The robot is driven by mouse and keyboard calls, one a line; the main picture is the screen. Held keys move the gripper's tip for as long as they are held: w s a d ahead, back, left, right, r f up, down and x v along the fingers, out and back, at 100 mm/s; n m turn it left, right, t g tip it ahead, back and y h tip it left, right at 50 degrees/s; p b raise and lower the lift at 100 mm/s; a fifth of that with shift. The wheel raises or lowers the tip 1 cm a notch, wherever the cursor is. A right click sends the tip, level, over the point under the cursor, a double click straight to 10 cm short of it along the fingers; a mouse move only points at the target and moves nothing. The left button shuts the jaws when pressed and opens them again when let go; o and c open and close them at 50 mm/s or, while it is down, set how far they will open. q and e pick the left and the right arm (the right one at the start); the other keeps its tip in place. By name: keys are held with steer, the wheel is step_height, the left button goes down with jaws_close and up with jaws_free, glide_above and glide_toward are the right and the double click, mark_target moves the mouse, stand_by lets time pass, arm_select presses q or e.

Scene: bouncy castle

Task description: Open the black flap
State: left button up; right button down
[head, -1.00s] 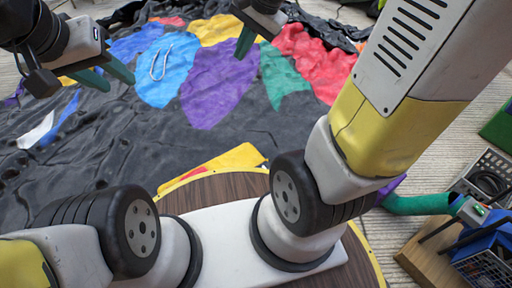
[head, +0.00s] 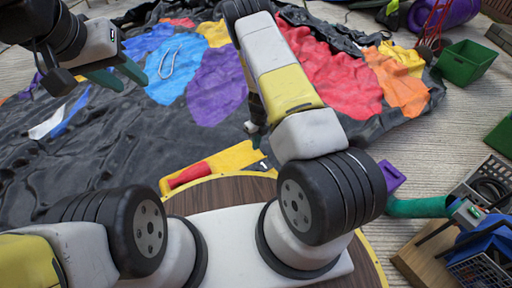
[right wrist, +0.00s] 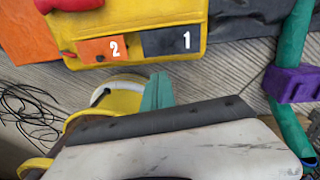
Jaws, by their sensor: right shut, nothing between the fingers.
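In the right wrist view, the black flap (right wrist: 173,40) is a dark grey-black rectangle marked "1" on a yellow panel (right wrist: 150,14). It lies flat against the panel, beside an orange flap (right wrist: 103,49) marked "2". My right gripper (right wrist: 158,78) has teal fingers pressed together with nothing between them. The fingertips point at the panel, just below the black flap in the picture, apparently apart from it. In the head view, the yellow panel (head: 232,158) lies beyond the round wooden base, and my right arm hides most of the right gripper. My left gripper (head: 134,84) is open and empty, held above the black sheet.
The deflated black castle sheet (head: 110,140) with coloured patches covers the floor. A green bin (head: 466,61) stands at the far right.

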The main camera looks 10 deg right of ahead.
steer(key=s+f+m, duration=0.1)
steer(key=s+f, duration=0.1)
steer(key=f, duration=0.4)
steer(key=s+d+f+m, duration=0.1)
steer(key=f, duration=0.5)
steer(key=s+d+f+m, duration=0.1)
steer(key=s+f, duration=0.1)
steer(key=f, duration=0.5)
steer(key=shift+s+d+f+g+h, duration=0.1)
steer(key=shift+s+g+h, duration=0.2)
steer(key=shift+g+h, duration=0.1)
steer(key=w, duration=0.2)
steer(key=w+r, duration=0.1)
steer(key=shift+a, duration=0.3)
steer(key=shift+w+r, duration=0.2)
steer(key=shift+w, duration=0.3)
steer(key=shift+a, duration=0.1)
